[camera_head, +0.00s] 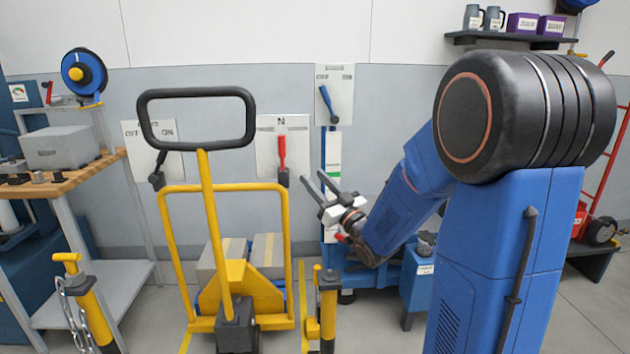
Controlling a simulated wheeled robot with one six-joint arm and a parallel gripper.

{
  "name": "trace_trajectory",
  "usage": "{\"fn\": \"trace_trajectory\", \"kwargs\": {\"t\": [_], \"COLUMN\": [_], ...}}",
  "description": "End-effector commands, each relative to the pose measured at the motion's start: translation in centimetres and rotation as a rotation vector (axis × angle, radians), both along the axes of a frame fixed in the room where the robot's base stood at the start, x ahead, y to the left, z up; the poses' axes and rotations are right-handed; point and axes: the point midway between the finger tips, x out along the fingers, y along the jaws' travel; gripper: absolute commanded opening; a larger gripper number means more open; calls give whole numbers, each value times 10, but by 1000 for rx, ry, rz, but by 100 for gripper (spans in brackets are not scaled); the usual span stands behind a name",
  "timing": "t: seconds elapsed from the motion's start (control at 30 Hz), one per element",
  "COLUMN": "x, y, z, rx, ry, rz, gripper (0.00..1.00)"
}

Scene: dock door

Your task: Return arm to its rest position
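My gripper (313,177) is in the middle of the camera_head view, at the end of my blue arm. Its two dark fingers point up and to the left. A gap shows between them, with nothing in it. The arm is bent, reaching left and down from the large black joint. In the picture, the fingertips are just right of the red-handled lever (282,152) on its white plate and below the blue-handled lever (328,100). I see no contact with either, but the depth between them is hard to judge.
A yellow pallet jack (211,210) with a black loop handle stands left of the gripper. Yellow posts stand at front left (92,310) and centre (328,310). A workbench (85,175) is at left. A dark shelf (500,40) holds mugs and purple boxes at upper right.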

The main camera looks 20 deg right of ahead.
Motion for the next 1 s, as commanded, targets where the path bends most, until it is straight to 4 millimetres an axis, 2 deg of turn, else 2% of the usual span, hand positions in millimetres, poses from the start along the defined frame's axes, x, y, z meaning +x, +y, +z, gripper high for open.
{"fn": "trace_trajectory", "kwargs": {"t": [0.37, 0.57, 0.77, 1.0], "x": [0, -6, -29, -79], "y": [0, -2, -9, -13], "z": [1, -5, -19, -42], "rx": [-15, -68, -113, -145], "ry": [33, 191, 389, 640], "rz": [-24, -123, -226, -314], "gripper": [39, 39, 39, 39]}}
